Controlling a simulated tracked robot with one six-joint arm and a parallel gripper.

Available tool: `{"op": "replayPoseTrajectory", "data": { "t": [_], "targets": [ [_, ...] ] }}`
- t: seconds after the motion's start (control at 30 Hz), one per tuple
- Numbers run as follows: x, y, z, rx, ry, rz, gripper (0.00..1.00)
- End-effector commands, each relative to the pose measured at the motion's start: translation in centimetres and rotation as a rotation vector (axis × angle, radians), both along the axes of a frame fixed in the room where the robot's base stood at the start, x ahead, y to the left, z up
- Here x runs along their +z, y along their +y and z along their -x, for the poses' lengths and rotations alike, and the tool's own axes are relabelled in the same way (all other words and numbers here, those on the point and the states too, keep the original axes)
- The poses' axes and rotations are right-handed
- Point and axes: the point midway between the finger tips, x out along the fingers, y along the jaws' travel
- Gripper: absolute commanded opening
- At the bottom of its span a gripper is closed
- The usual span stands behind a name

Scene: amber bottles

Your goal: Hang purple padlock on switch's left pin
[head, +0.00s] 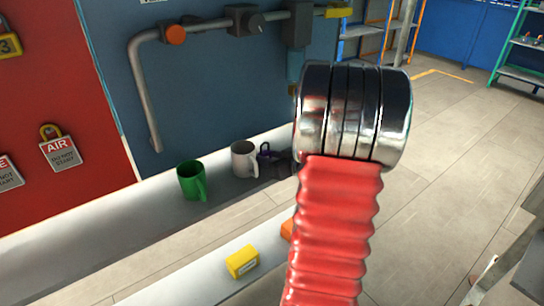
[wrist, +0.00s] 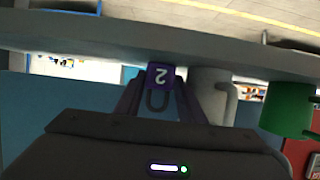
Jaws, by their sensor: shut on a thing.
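The purple padlock (wrist: 161,75) with a white "2" appears upside down in the wrist view, its shackle toward my palm. My gripper (wrist: 160,97) is shut on it, a finger at each side. In the head view the padlock (head: 265,154) shows beside the white mug, at the grey ledge. My gripper (head: 282,165) is dark there and partly hidden by my arm. I cannot tell whether the padlock still touches the ledge. No switch with a left pin can be clearly made out.
A white mug (head: 243,159) and a green mug (head: 191,181) stand on the ledge (head: 75,262) left of my gripper. A red board with a tagged padlock (head: 59,150) is at left. A pipe (head: 143,90) runs along the blue panel.

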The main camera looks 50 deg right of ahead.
Motion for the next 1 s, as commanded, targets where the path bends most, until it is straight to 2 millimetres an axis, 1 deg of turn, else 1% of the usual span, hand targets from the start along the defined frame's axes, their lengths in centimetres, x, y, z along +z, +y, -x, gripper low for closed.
{"op": "replayPoseTrajectory", "data": {
  "t": [0.03,0.13,0.47,0.53,0.67,1.0],
  "targets": [
    [-0.1,0.0,0.0,0.0,0.0,-0.001,0.36],
    [-0.1,0.0,0.0,0.0,0.0,0.0,0.43],
    [0.2,0.0,0.0,0.0,0.0,0.0,0.43],
    [0.3,0.0,0.4,-0.001,0.0,0.0,0.43],
    [0.9,0.2,1.6,-0.003,-0.001,0.001,0.43],
    [2.9,1.3,6.6,-0.004,-0.001,0.001,0.43]
  ]
}}
